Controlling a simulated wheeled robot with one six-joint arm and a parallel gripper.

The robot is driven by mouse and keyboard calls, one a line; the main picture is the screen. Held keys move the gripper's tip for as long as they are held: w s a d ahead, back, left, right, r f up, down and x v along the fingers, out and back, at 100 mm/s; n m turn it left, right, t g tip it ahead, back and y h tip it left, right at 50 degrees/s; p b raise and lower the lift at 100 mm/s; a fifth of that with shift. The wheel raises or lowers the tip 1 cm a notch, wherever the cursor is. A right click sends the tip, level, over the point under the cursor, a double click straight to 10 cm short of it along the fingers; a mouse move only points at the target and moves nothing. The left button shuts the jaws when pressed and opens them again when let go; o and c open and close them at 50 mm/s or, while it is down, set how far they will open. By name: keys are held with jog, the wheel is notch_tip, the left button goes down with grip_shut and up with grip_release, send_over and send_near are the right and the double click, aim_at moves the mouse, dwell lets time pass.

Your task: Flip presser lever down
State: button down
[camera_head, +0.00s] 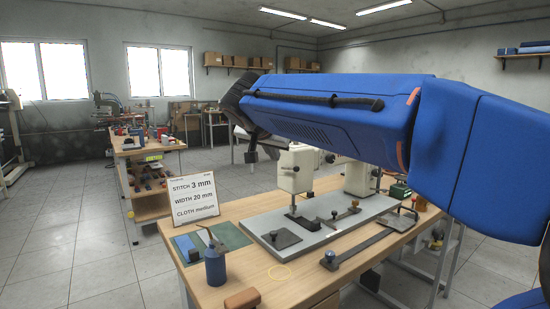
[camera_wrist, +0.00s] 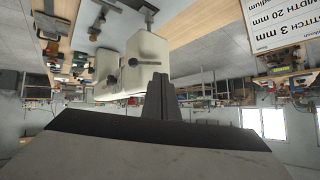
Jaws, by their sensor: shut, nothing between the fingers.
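The white sewing machine (camera_head: 296,170) stands on a grey bed plate (camera_head: 330,231) on the wooden bench. My blue arm hides its upper part in the head view. In the wrist view the machine (camera_wrist: 150,45) appears upside down. A dark knob with a short rod (camera_wrist: 135,61) sticks out from its head; I cannot tell whether this is the presser lever or which way it is set. My gripper (camera_head: 251,157) is left of the machine head, pointing down. Its dark fingers (camera_wrist: 160,78) are shut and empty, and overlap the machine's edge in the wrist view; contact cannot be told.
A sign (camera_head: 193,199) stands at the bench's back left. A blue bottle (camera_head: 215,266) with a spout stands near the front left, by coloured cloth pieces (camera_head: 226,235). A dark bar with a knob (camera_head: 355,252) lies in front of the plate. Another bench (camera_head: 150,147) stands behind.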

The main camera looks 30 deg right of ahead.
jog(key=v, duration=0.6)
jog(key=shift+s+f, duration=0.2)
jog(key=shift+s, duration=0.2)
jog(key=shift+a, duration=0.15)
